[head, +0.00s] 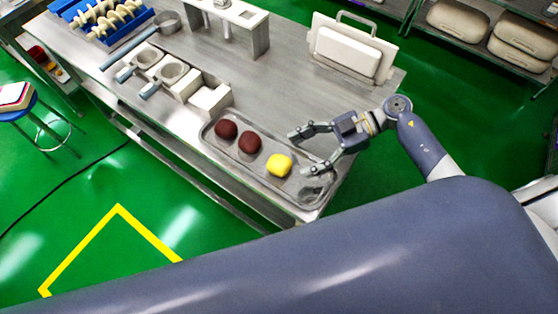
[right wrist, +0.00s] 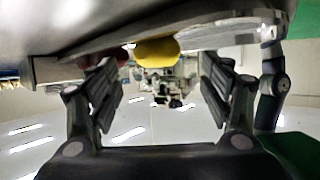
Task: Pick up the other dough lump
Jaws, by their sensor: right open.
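A yellow lump (head: 279,165) and two dark red lumps, one at the left (head: 226,129) and one in the middle (head: 250,142), lie in a row on a metal tray (head: 207,140). My right gripper (head: 303,153) is open and empty, just right of the yellow lump with its fingers pointing left toward it. In the right wrist view the yellow lump (right wrist: 157,50) shows ahead, between the spread fingers (right wrist: 160,80). A dark red lump (right wrist: 112,56) is partly hidden behind a finger there. My left gripper is not in view.
A clear grey dish-like thing (head: 317,185) sits at the tray's right end, close to the lower finger. A white board with a handle (head: 348,50) stands behind. The steel table (head: 285,95) between is clear.

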